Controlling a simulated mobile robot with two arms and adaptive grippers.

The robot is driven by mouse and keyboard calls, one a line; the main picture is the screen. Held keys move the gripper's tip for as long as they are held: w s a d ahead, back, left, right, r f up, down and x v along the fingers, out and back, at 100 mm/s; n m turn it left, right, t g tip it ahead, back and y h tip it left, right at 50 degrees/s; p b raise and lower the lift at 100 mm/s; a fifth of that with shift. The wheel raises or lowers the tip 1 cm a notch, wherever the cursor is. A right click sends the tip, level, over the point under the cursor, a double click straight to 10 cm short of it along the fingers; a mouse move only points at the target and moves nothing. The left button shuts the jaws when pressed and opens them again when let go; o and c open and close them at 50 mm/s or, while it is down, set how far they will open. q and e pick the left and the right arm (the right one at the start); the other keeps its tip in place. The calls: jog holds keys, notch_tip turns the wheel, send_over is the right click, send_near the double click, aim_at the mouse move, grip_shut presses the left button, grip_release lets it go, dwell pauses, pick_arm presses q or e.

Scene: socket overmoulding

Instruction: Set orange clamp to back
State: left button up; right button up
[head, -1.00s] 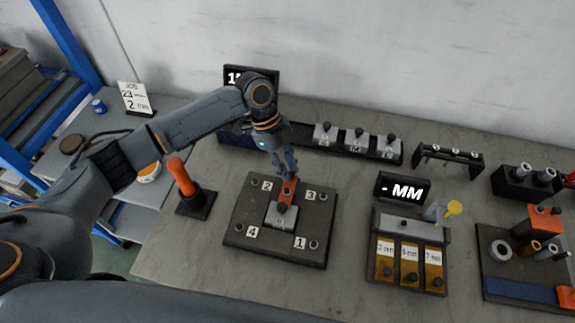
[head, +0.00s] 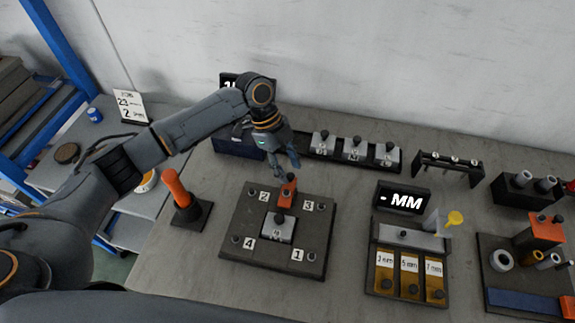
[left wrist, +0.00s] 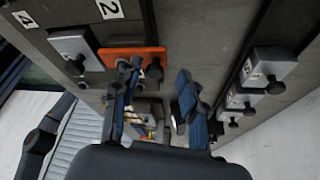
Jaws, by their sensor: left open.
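The orange clamp (head: 287,192) sits on the dark numbered plate (head: 236,222), between the marks 2 and 3. It is behind a small grey block (head: 278,229) with a dark knob, at the plate's back edge. In the left wrist view the orange clamp (left wrist: 137,57) lies just beyond one finger, which partly covers it. My left gripper (head: 287,167) is above and behind the clamp, fingers apart and empty. The left wrist view also shows its two fingers (left wrist: 157,75) spread. My right gripper is not in view.
An orange-handled post (head: 177,188) stands left of the plate. A dark rail with several grey blocks (head: 354,150) lies behind. A display reading "- MM" (head: 402,198) and a tray of yellow pieces (head: 409,275) are to the right. The table between plate and rail is mostly clear.

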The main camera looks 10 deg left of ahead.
pick_arm(q)
jog(key=v, duration=1.2)
jog(key=shift+w+f, duration=0.1)
